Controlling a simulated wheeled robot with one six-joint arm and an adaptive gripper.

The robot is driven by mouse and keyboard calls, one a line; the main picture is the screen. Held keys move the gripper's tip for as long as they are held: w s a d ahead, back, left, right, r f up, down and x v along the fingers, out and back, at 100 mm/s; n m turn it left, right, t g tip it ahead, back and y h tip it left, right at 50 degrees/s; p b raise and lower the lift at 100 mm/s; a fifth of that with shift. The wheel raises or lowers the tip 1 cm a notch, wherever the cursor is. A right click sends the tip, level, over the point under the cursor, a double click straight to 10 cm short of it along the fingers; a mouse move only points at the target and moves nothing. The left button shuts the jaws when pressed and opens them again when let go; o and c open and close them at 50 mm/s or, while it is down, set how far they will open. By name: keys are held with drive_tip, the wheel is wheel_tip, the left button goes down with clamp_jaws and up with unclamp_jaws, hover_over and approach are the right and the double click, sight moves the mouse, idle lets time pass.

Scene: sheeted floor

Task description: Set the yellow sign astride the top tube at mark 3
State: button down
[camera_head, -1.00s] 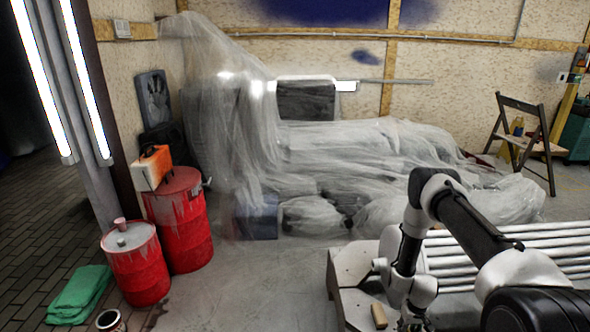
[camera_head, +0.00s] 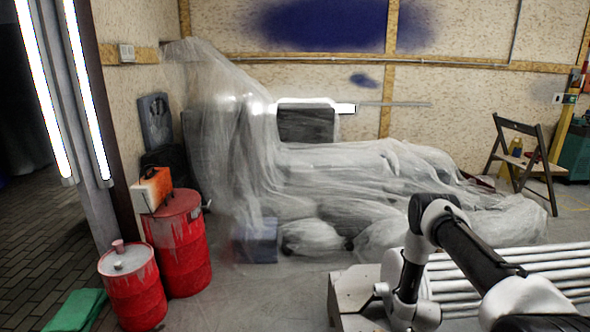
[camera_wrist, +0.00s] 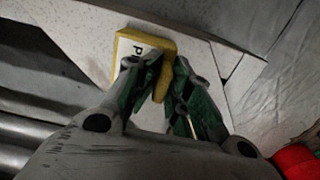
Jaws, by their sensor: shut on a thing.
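The yellow sign (camera_wrist: 122,50) shows in the wrist view as a small piece with yellow edges and a white face bearing dark lettering. My gripper (camera_wrist: 158,76) has its green-padded fingers on both sides of the sign's yellow edge and is shut on it. The sign is against or just above a pale board (camera_wrist: 85,30); I cannot tell which. Several grey tubes (camera_head: 530,256) lie side by side at the lower right of the head view, and some show at the left of the wrist view (camera_wrist: 25,128). Mark 3 cannot be made out.
The pale stand (camera_head: 350,288) is beside the tube ends. Two red drums (camera_head: 180,250) stand at left, with green cloth (camera_head: 78,310) by them. A plastic-sheeted heap (camera_head: 340,185) fills the back; a folding chair (camera_head: 525,165) stands at right. Floor left of the stand is clear.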

drive_tip(key=shift+r, duration=2.95)
